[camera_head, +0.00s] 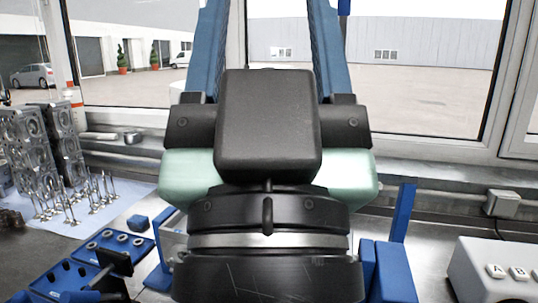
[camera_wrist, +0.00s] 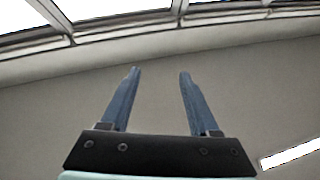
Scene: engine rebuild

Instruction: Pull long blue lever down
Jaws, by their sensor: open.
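My gripper (camera_head: 268,8) is in the middle of the head view, pointing up in front of the window. Its two blue fingers stand wide apart, and their tips run out of the top of the picture. In the wrist view my gripper (camera_wrist: 160,72) is open, with nothing between the fingers. A blue upright bar (camera_head: 404,212) stands on the bench right of my wrist, beside a blue block (camera_head: 394,272); it may be the long blue lever, but I cannot tell for sure. Its foot is partly hidden.
A white box with lettered buttons (camera_head: 500,270) sits at the lower right. Blue trays (camera_head: 118,240), valves (camera_head: 70,200) and grey engine parts (camera_head: 62,135) fill the left bench. My arm hides the bench's middle. The wrist view shows a bare pale surface (camera_wrist: 240,80) and window frames (camera_wrist: 50,15).

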